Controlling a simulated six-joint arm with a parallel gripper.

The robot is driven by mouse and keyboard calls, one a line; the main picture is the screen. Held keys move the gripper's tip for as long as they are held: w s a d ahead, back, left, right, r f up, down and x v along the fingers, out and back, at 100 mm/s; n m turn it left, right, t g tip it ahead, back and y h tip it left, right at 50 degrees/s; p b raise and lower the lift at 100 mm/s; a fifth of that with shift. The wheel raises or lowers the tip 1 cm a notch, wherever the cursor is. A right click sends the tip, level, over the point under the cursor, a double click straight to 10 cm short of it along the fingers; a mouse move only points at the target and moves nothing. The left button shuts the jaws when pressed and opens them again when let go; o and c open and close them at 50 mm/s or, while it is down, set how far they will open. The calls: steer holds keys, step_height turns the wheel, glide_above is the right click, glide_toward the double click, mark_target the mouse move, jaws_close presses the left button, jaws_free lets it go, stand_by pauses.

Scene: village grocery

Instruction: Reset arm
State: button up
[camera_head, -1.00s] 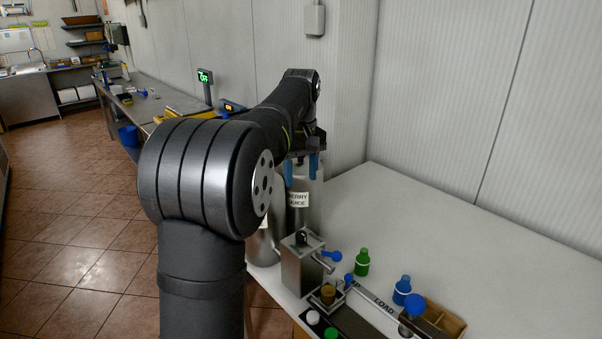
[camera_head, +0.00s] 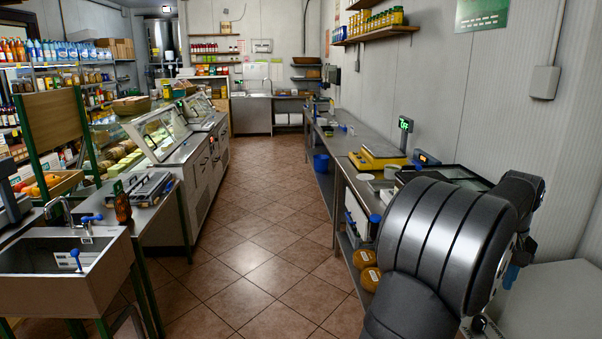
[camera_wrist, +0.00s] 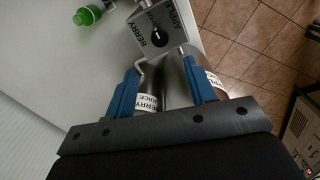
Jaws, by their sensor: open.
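My gripper (camera_wrist: 160,67) is open in the wrist view, with its two blue fingers apart and nothing held between them. Beneath and between the fingers are metal cylinders with white berry juice labels (camera_wrist: 147,103); whether the fingers touch them I cannot tell. A metal box with BERRY lettering (camera_wrist: 165,30) stands just beyond the fingertips. In the head view my dark arm fills the lower right and hides most of the gripper; only a bit of blue finger (camera_head: 512,275) shows.
A green bottle (camera_wrist: 88,15) lies or stands on the pale counter (camera_wrist: 60,75). In the head view, a yellow scale (camera_head: 378,160) is on the steel bench beyond my arm. A sink (camera_head: 70,262) is at left. The tiled aisle (camera_head: 250,240) is clear.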

step_height(320, 180, down, 11)
steer(key=shift+r, duration=0.1)
stand_by(0.5)
step_height(320, 180, up, 18)
steer(key=f, duration=0.1)
step_height(320, 180, down, 16)
steer(key=shift+f, duration=0.6)
steer(key=m, duration=1.2)
steer(key=shift+r, duration=0.8)
